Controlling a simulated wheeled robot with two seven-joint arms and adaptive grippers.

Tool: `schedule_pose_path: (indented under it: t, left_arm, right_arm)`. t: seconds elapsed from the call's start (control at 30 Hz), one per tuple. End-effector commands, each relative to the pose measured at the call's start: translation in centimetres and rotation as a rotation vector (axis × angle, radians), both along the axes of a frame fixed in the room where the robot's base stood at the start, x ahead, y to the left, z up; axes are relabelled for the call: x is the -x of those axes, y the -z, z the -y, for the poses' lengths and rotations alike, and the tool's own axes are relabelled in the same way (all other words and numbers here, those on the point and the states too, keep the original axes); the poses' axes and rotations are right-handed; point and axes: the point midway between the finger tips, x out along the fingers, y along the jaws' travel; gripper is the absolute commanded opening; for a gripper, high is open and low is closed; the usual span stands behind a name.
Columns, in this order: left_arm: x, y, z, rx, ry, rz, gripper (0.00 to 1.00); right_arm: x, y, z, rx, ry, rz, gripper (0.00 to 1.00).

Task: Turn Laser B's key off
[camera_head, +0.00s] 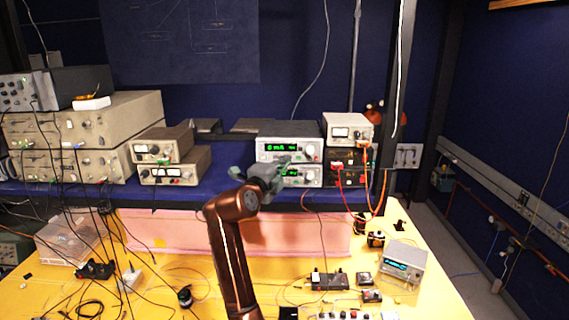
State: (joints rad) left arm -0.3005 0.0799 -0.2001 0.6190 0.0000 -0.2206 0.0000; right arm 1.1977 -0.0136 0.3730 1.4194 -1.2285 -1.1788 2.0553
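Two stacked instruments with green lit displays stand on the blue shelf, an upper one (290,150) and a lower one (312,175). No label is readable, so I cannot tell which is Laser B, and its key is too small to make out. My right gripper (264,172) is at the end of the bronze arm, in front of the left part of the lower instrument, and hides some of its front. I see the gripper from behind; its fingertips are not clear, nor whether it touches the panel. My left gripper is out of view.
A smaller white meter (348,128) sits on dark boxes to the right, with red cables hanging down. Beige instruments (170,150) stand to the left. A pink foam wall (165,230) runs below the shelf. The yellow table (420,295) holds small devices and loose cables.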

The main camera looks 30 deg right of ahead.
Motion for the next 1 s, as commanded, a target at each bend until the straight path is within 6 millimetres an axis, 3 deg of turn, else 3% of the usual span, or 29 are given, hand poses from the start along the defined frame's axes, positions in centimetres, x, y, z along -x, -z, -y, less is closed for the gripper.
schedule_pose_path:
  t: [0.37,1.0]
  left_arm:
    - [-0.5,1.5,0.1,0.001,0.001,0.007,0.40]
    - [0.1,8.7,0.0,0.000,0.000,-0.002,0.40]
  right_arm:
    - [0.0,0.3,0.0,0.069,-0.002,-0.039,0.00]
    - [0.1,0.9,0.1,0.542,-0.001,-0.327,0.00]
